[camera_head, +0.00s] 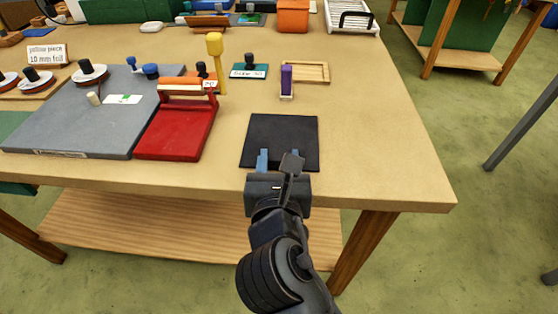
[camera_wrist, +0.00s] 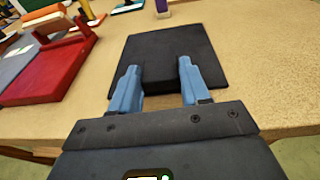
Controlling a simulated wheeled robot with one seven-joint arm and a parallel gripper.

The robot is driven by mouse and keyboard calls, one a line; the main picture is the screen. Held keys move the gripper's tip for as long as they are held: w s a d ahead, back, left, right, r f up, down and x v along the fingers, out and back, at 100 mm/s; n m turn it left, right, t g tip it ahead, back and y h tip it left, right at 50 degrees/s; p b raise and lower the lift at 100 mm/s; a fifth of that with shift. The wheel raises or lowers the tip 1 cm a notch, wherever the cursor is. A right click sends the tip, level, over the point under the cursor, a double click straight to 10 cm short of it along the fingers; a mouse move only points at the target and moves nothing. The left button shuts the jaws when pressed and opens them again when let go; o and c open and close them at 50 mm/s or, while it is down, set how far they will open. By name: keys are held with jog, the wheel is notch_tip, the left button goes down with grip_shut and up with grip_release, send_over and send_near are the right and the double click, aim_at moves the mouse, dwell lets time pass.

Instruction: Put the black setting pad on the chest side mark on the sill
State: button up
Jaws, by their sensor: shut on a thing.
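The black setting pad (camera_head: 281,136) is a flat, dark square at the front of the table, right of the red piece. It also shows in the wrist view (camera_wrist: 175,48), with a dark raised block on its near edge. My gripper (camera_head: 278,158) is at the pad's near edge, its blue fingers on either side of that block and shut on it, as the wrist view also shows (camera_wrist: 157,80). I cannot tell whether the pad rests on the table or is slightly lifted. I cannot make out a chest side mark or a sill in either view.
A red hinged piece (camera_head: 176,128) and a grey slab (camera_head: 75,120) lie to the left. Behind the pad are a purple block (camera_head: 287,78) and a wooden tray (camera_head: 306,64). The tabletop (camera_head: 370,130) right of the pad is clear.

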jog(key=shift+f, duration=0.1)
jog(key=o, duration=1.1)
jog(key=shift+c, duration=0.2)
jog(key=shift+r, duration=0.2)
jog(key=s+r, duration=0.2)
jog(key=s, duration=0.9)
jog(key=shift+s+r, duration=0.15)
jog(key=shift+s, duration=0.25)
jog(key=shift+d, duration=0.15)
